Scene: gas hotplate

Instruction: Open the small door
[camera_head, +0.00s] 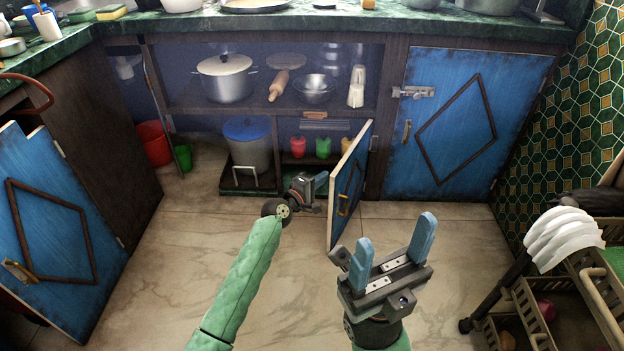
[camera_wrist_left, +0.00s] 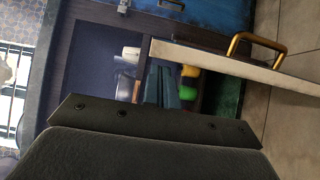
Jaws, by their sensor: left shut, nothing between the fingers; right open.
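The small door (camera_head: 349,188) is a low blue panel with a pale edge. It stands swung out from the cabinet front, and its brass handle (camera_head: 343,205) is on the face turned right. The door's pale edge (camera_wrist_left: 205,61) and the handle (camera_wrist_left: 256,45) also show in the left wrist view. My left gripper (camera_head: 321,182) is shut and empty on the door's inner side, close to the panel; I cannot tell whether it touches. Its fingers (camera_wrist_left: 166,84) show in the left wrist view. My right gripper (camera_head: 392,248) is open and empty in front of the door.
The open cabinet holds a pot (camera_head: 225,84), a blue-lidded bin (camera_head: 247,150) and coloured jars (camera_head: 323,147). A latched blue door (camera_head: 462,125) is at right. Another blue door (camera_head: 60,230) stands at left. A cart (camera_head: 560,305) is at lower right. Floor space is clear between them.

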